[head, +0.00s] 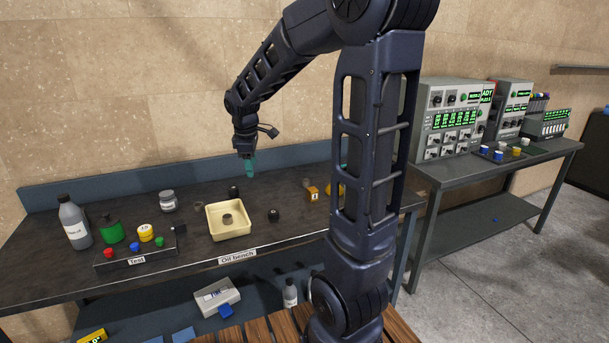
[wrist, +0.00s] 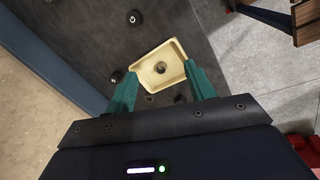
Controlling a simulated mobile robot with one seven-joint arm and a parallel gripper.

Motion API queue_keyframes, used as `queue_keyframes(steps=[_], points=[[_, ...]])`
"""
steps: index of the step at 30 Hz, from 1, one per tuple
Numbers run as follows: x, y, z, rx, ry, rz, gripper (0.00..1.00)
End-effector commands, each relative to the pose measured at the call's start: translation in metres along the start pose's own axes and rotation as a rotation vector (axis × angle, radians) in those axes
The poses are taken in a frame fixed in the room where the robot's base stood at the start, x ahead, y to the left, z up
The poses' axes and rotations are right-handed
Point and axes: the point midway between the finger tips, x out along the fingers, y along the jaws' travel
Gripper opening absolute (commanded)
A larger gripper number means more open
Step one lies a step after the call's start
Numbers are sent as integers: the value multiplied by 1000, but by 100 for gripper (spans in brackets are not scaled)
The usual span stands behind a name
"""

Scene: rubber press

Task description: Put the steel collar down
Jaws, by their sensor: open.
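A small dark grey ring, which looks like the steel collar (head: 227,219), sits inside a cream tray (head: 214,233) on the oil bench. In the wrist view the collar (wrist: 160,68) lies near the middle of the tray (wrist: 171,46). My gripper (head: 250,169) hangs above the bench, behind and to the right of the tray in the head view, clear of the bench top. In the wrist view its green fingers (wrist: 160,76) are spread apart with nothing between them. The collar is apart from the fingers.
Small dark parts (head: 234,191) (head: 273,215) stand around the tray. An orange block (head: 312,193) is to the right. Bottles, a grey jar (head: 168,201) and a button box (head: 137,257) are on the left. A second bench with instruments (head: 452,118) stands at right.

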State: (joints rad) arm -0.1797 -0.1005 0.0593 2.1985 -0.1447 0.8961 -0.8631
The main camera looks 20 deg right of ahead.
Motion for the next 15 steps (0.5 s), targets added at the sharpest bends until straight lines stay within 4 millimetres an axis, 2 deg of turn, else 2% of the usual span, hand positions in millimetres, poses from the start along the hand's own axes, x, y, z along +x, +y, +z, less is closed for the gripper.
queue_keyframes(steps=[1, 6, 15], points=[[-11, -7, 13, 62, 11, 12, 54], [-36, -32, 51, 287, 45, 36, 54], [-67, -86, 110, 679, 119, 65, 54]])
